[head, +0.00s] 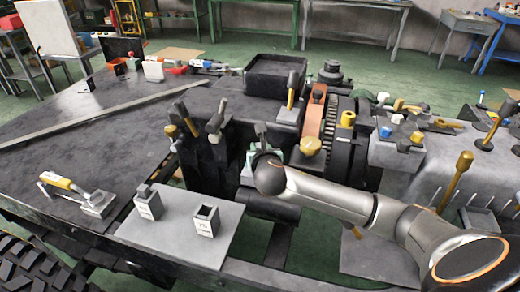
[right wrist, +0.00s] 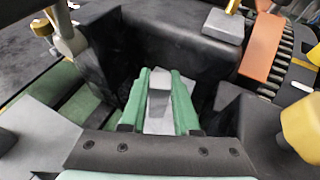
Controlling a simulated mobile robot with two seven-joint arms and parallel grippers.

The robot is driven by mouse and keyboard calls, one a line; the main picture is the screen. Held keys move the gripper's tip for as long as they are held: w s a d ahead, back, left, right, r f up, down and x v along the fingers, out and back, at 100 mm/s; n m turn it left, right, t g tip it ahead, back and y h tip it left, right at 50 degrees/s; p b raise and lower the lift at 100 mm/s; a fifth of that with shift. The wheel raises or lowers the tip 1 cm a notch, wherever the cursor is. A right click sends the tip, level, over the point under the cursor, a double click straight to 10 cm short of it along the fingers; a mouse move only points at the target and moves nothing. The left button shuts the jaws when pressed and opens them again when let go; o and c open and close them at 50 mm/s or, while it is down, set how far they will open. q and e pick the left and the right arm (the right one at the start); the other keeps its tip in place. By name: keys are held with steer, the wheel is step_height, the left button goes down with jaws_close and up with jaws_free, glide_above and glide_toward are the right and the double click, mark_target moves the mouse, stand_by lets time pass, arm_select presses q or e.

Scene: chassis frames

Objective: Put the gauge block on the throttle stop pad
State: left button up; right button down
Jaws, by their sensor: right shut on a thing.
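My right gripper (right wrist: 160,100) is shut on a pale grey metal block, taken as the gauge block (right wrist: 158,97), between its green fingers. In the head view the right gripper (head: 268,150) is mostly hidden behind its own wrist, beside the dark engine block. The fingers point down into a dark recess in the right wrist view. I cannot tell whether the block touches anything. A small grey pad (right wrist: 223,26) with a lever behind it lies beyond the fingers; I cannot tell whether it is the throttle stop pad. My left gripper is not in view.
A grey plate (head: 178,240) at the front carries two labelled grey blocks (head: 148,204) (head: 205,221). A yellow-handled tool (head: 70,187) lies on the dark deck. Upright levers (head: 216,122) and an orange strap (head: 313,117) stand close around the gripper.

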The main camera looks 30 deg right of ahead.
stand_by(0.3)
steer(key=c, duration=0.7)
jaws_free()
steer(key=shift+o, duration=0.2)
steer(key=shift+s+a+r, duration=0.15)
steer(key=shift+s+r, duration=0.1)
steer(key=p+v, duration=0.2)
steer(key=v, duration=0.9)
steer(key=shift+s, duration=0.15)
steer(key=shift+a, duration=0.15)
